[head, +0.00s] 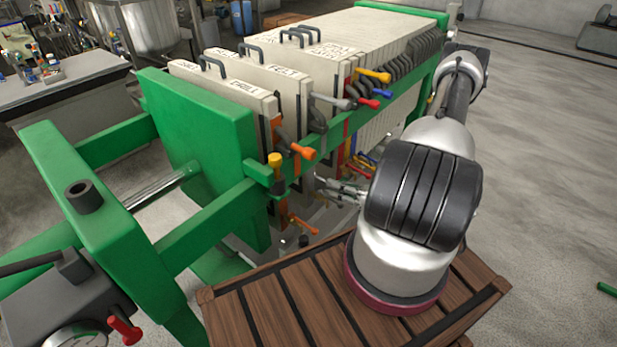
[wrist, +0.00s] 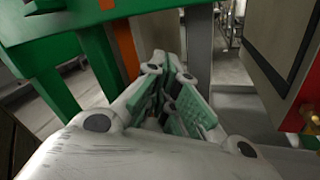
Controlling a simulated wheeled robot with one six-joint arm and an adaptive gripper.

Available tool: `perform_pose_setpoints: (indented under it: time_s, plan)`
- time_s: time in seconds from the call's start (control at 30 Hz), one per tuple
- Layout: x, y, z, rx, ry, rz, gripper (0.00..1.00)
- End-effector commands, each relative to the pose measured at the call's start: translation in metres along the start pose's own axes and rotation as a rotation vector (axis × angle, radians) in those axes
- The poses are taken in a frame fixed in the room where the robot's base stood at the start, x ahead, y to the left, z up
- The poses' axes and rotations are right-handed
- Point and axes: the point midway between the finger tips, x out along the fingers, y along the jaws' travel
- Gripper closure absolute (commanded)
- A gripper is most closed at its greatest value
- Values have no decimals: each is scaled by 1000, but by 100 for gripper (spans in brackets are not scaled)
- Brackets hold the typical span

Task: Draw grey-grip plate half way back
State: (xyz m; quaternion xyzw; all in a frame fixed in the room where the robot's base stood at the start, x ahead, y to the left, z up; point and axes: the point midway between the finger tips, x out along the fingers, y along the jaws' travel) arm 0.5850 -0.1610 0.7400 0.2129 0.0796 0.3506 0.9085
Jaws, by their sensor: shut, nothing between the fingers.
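The plate with the grey grip appears to be the second pale plate (head: 285,78) in the green press, though the crowding makes this hard to confirm. Its grey grip (head: 335,102) sticks out to the right at the top of the near rail. My gripper (head: 338,190) is below that rail, at the side of the press, apart from the grey grip. In the wrist view my gripper (wrist: 172,102) has its green-padded fingers together and empty. The lower parts of the plates are partly hidden by the rail and my arm.
A front plate (head: 235,90) with an orange grip (head: 303,152) stands nearer the green end plate (head: 200,125). Red, blue and yellow grips (head: 375,75) crowd behind the grey one. The green rail (head: 225,208) runs alongside. A wooden slatted platform (head: 270,310) is below my arm.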

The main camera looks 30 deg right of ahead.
Motion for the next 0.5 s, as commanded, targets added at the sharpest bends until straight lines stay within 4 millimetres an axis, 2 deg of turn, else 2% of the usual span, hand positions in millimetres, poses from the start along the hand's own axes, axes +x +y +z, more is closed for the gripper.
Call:
perform_pose_setpoints:
  time_s: [0.1, 0.2, 0.33, 0.5]
  plan:
    - [1, 14, -1, 415, 4, 6, 100]
    - [2, 20, -2, 714, 10, 8, 100]
    - [2, 20, -3, 972, 15, 6, 100]
    - [4, 20, -3, 1108, 17, 5, 100]
